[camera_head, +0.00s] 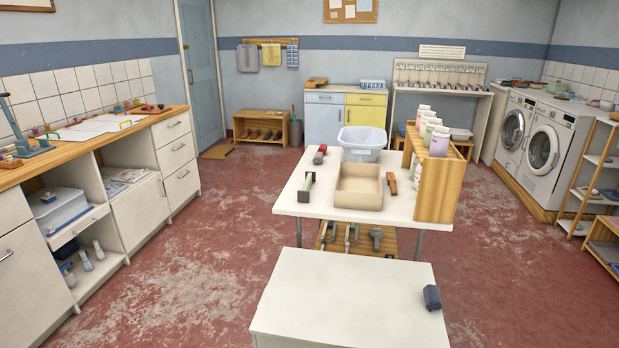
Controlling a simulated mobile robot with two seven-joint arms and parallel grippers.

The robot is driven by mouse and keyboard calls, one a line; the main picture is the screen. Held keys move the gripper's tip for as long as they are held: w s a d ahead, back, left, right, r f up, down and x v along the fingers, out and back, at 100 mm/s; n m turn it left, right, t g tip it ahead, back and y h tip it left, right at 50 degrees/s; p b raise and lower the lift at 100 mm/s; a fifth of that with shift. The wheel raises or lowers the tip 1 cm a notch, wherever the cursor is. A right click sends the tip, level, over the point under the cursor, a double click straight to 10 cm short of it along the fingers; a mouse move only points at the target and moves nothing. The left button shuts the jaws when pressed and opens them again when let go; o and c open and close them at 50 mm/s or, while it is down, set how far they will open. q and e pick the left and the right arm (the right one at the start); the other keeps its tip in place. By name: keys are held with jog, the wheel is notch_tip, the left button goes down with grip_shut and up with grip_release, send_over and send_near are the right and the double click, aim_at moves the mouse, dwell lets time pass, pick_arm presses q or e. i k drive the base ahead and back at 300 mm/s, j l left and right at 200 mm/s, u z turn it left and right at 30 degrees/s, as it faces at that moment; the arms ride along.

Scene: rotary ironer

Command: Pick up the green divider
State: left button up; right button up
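I cannot clearly make out a green divider. A small green upright piece (125,124) stands at the edge of flat white sheets or boards on the left counter; it is too small to identify. A dark, partly green bar-like object (306,187) lies at the left of the white table, beside the tan open tray (359,198). Whether either is the divider I cannot tell. Neither of my grippers shows in the head view.
A white surface (345,300) with a dark block (432,297) is nearest. Red floor (215,250) is clear between counter and table.

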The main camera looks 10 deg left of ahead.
aim_at(303, 195)
jog(key=i+j+u, duration=0.25)
jog(key=j+u, duration=0.2)
jog(key=i+j+u, duration=0.3)
jog(key=u, duration=0.15)
jog(key=i+j+u, duration=0.15)
jog(key=u, duration=0.2)
jog(key=i+j+u, duration=0.2)
jog(key=u, duration=0.2)
jog(key=i+j+u, duration=0.2)
jog(key=u, duration=0.15)
jog(key=i+j, duration=0.2)
jog(key=i, duration=0.3)
jog(key=i+j, duration=0.2)
jog(key=i, duration=0.3)
jog(key=i+z, duration=0.2)
jog(key=z, duration=0.2)
jog(key=i+z, duration=0.5)
jog(key=z, duration=0.25)
jog(key=i+l+z, duration=0.1)
jog(key=i+z, duration=0.4)
jog(key=i+j+z, duration=0.1)
jog(key=i+z, duration=0.4)
jog(key=i+j+z, duration=0.1)
jog(key=i+z, duration=0.35)
jog(key=i+j+z, duration=0.2)
jog(key=z, duration=0.3)
